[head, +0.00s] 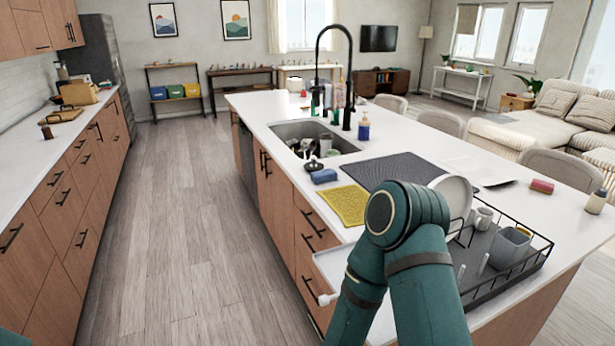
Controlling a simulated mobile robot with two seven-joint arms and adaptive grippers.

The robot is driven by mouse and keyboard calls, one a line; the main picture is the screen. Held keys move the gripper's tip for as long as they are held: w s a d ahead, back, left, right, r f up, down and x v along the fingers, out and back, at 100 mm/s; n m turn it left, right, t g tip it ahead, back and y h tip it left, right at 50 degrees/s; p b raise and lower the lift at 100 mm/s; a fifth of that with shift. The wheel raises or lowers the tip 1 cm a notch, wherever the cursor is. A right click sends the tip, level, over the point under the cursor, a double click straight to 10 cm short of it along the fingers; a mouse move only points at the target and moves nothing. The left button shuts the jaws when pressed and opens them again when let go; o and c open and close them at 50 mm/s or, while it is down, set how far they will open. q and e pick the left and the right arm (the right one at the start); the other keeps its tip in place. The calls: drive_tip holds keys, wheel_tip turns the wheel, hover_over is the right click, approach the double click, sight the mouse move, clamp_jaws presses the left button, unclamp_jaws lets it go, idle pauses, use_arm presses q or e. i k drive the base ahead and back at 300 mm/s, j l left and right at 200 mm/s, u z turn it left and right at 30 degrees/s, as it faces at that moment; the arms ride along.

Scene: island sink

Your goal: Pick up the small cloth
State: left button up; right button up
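A small yellow textured cloth (344,205) lies flat on the white island top, at the edge nearest the aisle. It is just in front of the dark grey drying mat (390,169) and left of my bent teal arm. The arm's elbow is close to the cloth's right side in the picture and may cover a little of its corner. Neither of my grippers shows in the head view. Only a sliver of teal shows at the bottom left corner.
A black dish rack (524,262) with a plate (455,196), mug and grey cup stands right of my arm. The aisle floor (190,230) is clear.

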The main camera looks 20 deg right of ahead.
sight(319, 177)
drive_tip(key=i+u, duration=0.2)
drive_tip(key=i, duration=2.45)
drive_tip(key=i+z, duration=0.45)
drive_tip(key=i+j+z, duration=0.2)
drive_tip(key=z, duration=1.9)
